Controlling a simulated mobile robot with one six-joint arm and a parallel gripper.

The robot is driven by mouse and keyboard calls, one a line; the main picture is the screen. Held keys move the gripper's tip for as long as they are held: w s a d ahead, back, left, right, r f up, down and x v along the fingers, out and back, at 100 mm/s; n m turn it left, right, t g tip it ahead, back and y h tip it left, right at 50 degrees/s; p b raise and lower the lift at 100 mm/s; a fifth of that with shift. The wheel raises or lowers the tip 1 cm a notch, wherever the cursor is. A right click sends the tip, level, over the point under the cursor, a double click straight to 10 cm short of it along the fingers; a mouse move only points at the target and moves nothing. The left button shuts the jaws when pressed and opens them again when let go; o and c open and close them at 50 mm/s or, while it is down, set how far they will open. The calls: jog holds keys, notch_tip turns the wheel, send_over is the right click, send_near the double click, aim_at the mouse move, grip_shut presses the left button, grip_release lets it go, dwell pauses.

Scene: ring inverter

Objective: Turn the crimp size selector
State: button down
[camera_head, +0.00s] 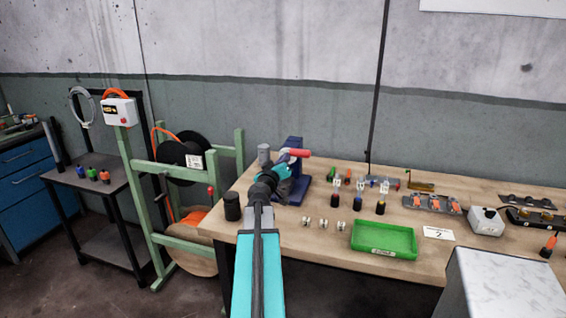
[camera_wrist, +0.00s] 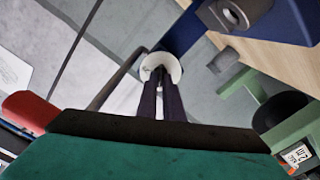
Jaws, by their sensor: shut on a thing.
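The crimp press is a dark blue stand (camera_head: 305,188) on the left part of the workbench, with a red-gripped handle (camera_head: 300,153) pointing right. In the wrist view its blue body (camera_wrist: 285,22) fills the upper right, and the red grip (camera_wrist: 30,112) shows at the left. My gripper (camera_wrist: 160,82) has its two dark fingers close together on a pale round knob (camera_wrist: 160,63), which looks like the crimp size selector. The knob's marking cannot be read. In the head view my arm hides the fingers and the knob.
A black cup (camera_head: 232,206) stands at the bench's left corner. A green tray (camera_head: 384,240), several small connectors and a numbered card (camera_head: 438,233) lie to the right. A green cable-reel rack (camera_head: 184,200) stands left of the bench. The bench front left of the tray has some free room.

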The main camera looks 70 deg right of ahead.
jog(key=shift+d, duration=0.1)
jog(key=shift+w+n+b, duration=0.1)
jog(key=shift+n+b, duration=1.05)
jog(key=shift+n, duration=1.45)
jog(key=shift+r, duration=0.1)
jog(key=c, duration=1.9)
grip_release()
jog(key=shift+d, duration=0.1)
jog(key=shift+f, duration=0.2)
